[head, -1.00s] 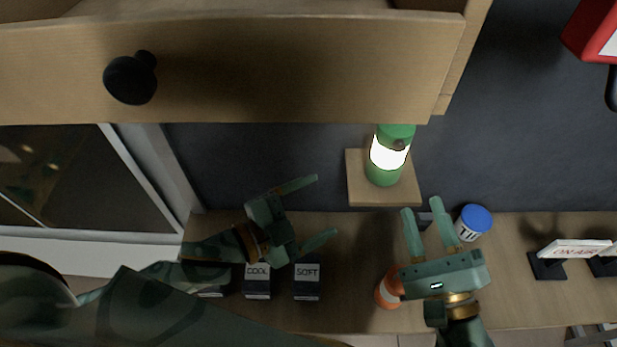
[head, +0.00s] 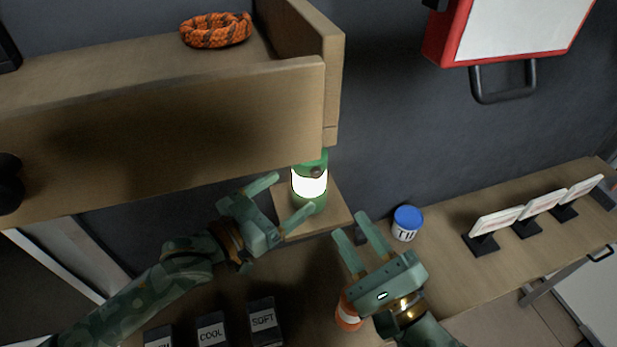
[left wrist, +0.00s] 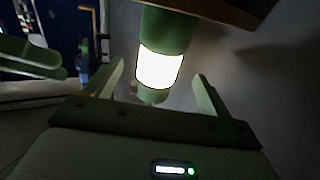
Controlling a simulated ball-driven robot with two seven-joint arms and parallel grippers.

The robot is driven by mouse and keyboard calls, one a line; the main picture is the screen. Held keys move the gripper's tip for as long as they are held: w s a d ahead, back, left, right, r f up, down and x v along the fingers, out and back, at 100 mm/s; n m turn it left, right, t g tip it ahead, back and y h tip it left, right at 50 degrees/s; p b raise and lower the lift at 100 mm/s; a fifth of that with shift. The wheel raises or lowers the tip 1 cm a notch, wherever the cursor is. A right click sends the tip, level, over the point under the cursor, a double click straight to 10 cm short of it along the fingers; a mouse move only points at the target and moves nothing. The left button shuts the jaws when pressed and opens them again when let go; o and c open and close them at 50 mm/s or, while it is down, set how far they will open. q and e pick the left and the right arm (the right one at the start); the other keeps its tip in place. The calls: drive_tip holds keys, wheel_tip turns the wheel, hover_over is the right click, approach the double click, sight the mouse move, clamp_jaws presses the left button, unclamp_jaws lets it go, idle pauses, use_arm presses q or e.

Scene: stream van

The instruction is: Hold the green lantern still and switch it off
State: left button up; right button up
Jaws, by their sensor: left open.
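The green lantern (head: 309,204) stands upright on a small wooden ledge (head: 335,214), its white band glowing. A small dark round knob (head: 317,171) shows on its upper part. My left gripper (head: 290,197) is open, its fingers pointing at the lantern from the left. In the left wrist view the lantern (left wrist: 160,68) appears upside down, ahead of the gap between the two open fingers (left wrist: 157,82); I cannot tell whether either finger touches it. My right gripper (head: 353,228) is open and empty, below and right of the lantern, apart from it.
A wooden cabinet (head: 170,150) overhangs close to the lantern's top. A blue-lidded tin (head: 405,223), an orange-and-white object (head: 347,315) and several small sign stands (head: 497,222) are on the counter. Dark labelled blocks (head: 263,320) stand lower left. A red-framed case (head: 515,35) hangs upper right.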

sight(310, 179)
use_arm(q)
drive_tip(key=x, duration=0.7)
drive_tip(key=shift+s+f, duration=0.1)
drive_tip(key=shift+c, duration=0.3)
drive_tip(key=c, duration=1)
drive_tip(key=shift+c, duration=0.7)
use_arm(e)
drive_tip(key=shift+c, duration=0.6)
clamp_jaws()
